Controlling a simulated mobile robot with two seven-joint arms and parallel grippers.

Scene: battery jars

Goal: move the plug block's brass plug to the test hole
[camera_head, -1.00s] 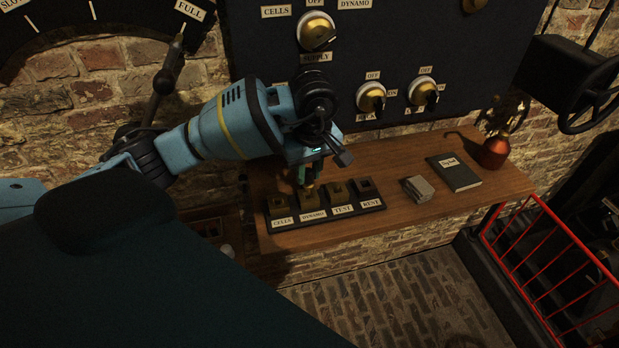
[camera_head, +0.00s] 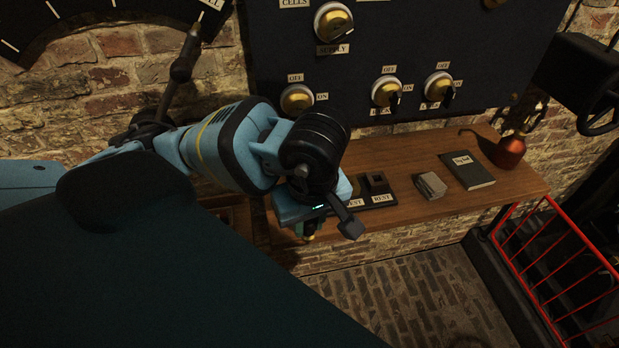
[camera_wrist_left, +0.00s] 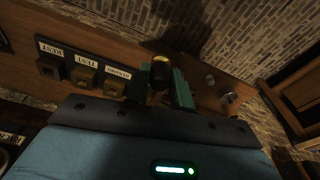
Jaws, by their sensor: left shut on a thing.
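My left gripper (camera_head: 309,228) is shut on the brass plug, hanging over the front edge of the shelf and covering the block's left part. In the left wrist view the brass plug (camera_wrist_left: 160,67) stands between the green fingers (camera_wrist_left: 171,85), apart from the block. The dark plug block (camera_head: 378,203) shows its right end in the head view, with the TEST and REST labels. In the left wrist view the test hole's square socket (camera_wrist_left: 83,76) sits between the REST socket (camera_wrist_left: 51,68) and the DYNAMO socket (camera_wrist_left: 113,86). The CELLS socket is hidden. My right gripper is not in view.
The wooden shelf (camera_head: 418,210) also carries a small grey block (camera_head: 430,186), a dark book (camera_head: 466,170) and a copper-red vessel (camera_head: 510,150). A dark switch panel (camera_head: 420,40) stands behind. A red railing (camera_head: 555,270) is at right. Free floor lies in front.

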